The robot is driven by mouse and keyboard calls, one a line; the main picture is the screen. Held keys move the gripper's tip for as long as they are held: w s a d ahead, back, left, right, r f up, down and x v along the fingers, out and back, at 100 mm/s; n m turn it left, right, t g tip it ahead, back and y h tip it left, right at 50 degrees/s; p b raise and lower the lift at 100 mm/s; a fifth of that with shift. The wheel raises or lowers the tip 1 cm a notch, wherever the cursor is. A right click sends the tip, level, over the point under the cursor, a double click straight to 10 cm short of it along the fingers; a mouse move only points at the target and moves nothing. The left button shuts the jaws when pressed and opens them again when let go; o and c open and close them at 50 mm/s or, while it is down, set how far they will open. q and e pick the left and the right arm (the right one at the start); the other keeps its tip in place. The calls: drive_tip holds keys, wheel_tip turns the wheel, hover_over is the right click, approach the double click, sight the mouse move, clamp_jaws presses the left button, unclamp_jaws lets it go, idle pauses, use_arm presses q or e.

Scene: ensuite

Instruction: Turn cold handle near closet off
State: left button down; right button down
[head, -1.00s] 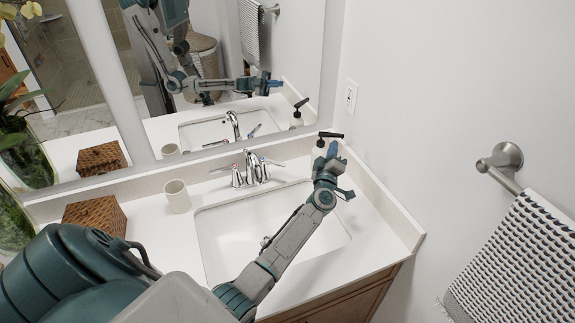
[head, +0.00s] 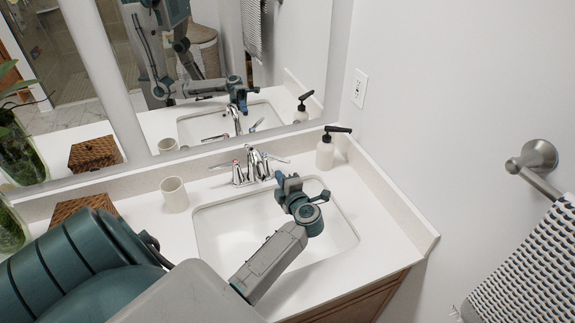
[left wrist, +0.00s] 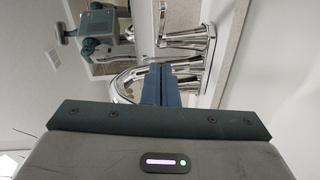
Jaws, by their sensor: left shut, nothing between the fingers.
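A chrome faucet (head: 252,166) stands behind the sink, with a curved spout and two lever handles. The cold handle (head: 268,163), with a blue mark, is on the right; its lever points right. The hot handle (head: 237,172), with a red mark, is on the left; its lever points left. My left gripper (head: 284,180) is shut and empty, over the sink, in front and slightly right of the cold handle. In the left wrist view, its blue fingers (left wrist: 160,84) point at the chrome faucet (left wrist: 126,84); contact cannot be told. My right gripper is not in view.
A soap dispenser (head: 325,152) stands right of the faucet, by the wall. A white cup (head: 174,195) and a woven box (head: 84,208) are on the left. The mirror (head: 210,60) is behind. A towel (head: 525,265) hangs at right. The sink basin (head: 222,232) is empty.

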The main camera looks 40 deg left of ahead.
sight(279, 161)
use_arm(q)
drive_tip(key=w+a+b, duration=0.2)
drive_tip(key=w, duration=0.1)
drive_tip(key=w+a+b, duration=0.1)
drive_tip(key=shift+w+a+f+b, duration=0.2)
drive_tip(key=shift+w+f+b, duration=0.15)
drive_tip(key=shift+f, duration=0.05)
drive_tip(key=shift+w+d+n+g, duration=0.1)
drive_tip(key=shift+w+n+g, duration=0.2)
drive_tip(key=shift+g, duration=0.1)
